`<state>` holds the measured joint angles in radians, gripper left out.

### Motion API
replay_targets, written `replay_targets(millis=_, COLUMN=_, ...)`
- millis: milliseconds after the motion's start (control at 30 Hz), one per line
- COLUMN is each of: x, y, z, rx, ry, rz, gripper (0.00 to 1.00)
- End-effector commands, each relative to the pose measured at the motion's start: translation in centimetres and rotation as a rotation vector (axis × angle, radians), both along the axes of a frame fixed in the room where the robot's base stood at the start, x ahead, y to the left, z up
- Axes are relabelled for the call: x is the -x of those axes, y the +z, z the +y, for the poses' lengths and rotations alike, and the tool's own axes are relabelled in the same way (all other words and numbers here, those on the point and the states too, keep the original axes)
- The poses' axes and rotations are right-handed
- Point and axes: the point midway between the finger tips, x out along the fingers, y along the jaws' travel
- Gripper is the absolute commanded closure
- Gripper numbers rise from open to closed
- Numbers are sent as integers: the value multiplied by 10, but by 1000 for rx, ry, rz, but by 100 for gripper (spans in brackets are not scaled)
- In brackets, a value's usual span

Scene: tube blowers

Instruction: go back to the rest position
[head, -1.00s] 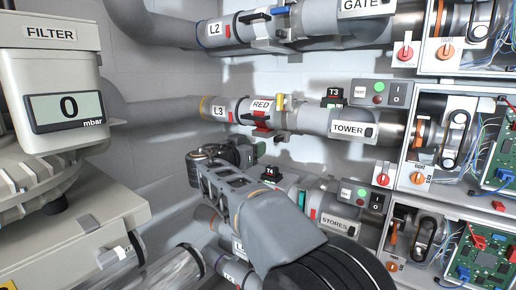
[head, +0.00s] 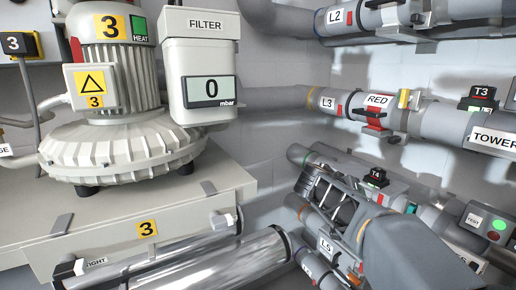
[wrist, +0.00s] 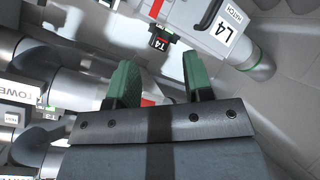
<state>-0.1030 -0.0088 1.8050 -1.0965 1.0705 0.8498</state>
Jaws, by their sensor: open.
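My gripper (wrist: 160,82) shows in the wrist view with its two green-padded fingers apart and nothing between them. Beyond the fingers is a grey pipe labelled L4 (wrist: 212,28), with a black T4 tag (wrist: 158,42) beside it. In the head view my arm reaches in from the lower right, in front of the lower pipes. The T4 tag also shows there (head: 375,178), close to the arm. I cannot make out the fingers in the head view.
Pipes L2 (head: 350,18) and L3 (head: 345,101), with a RED clamp (head: 378,106), run along the wall above my arm. A shiny cylinder (head: 200,268) lies low in front.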

Motion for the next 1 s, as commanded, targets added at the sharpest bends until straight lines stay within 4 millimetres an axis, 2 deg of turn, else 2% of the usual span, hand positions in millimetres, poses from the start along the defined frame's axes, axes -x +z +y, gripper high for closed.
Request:
replay_targets(millis=33, x=23, y=-21, z=7, rx=-71, ry=59, rz=130, gripper=53)
replay_targets(millis=100, x=54, y=-51, z=22, rx=-180, ry=153, rz=287, gripper=53)
replay_targets(millis=200, x=98, y=-83, z=46, rx=-340, ry=281, rz=429, gripper=53)
replay_targets(millis=333, x=150, y=-106, z=75, rx=-534, ry=400, rz=497, gripper=53)
replay_targets(millis=400, x=173, y=-112, z=88, rx=-625, ry=431, rz=491, gripper=53)
replay_targets(millis=500, x=197, y=-114, z=98, rx=-726, ry=418, rz=453, gripper=53)
replay_targets(millis=600, x=207, y=-109, z=98, rx=-744, ry=410, rz=427, gripper=53)
replay_targets(millis=733, x=207, y=-98, z=96, rx=-737, ry=415, rz=395, gripper=53)
replay_targets(millis=1000, x=207, y=-98, z=96, rx=-735, ry=412, rz=394, gripper=53)
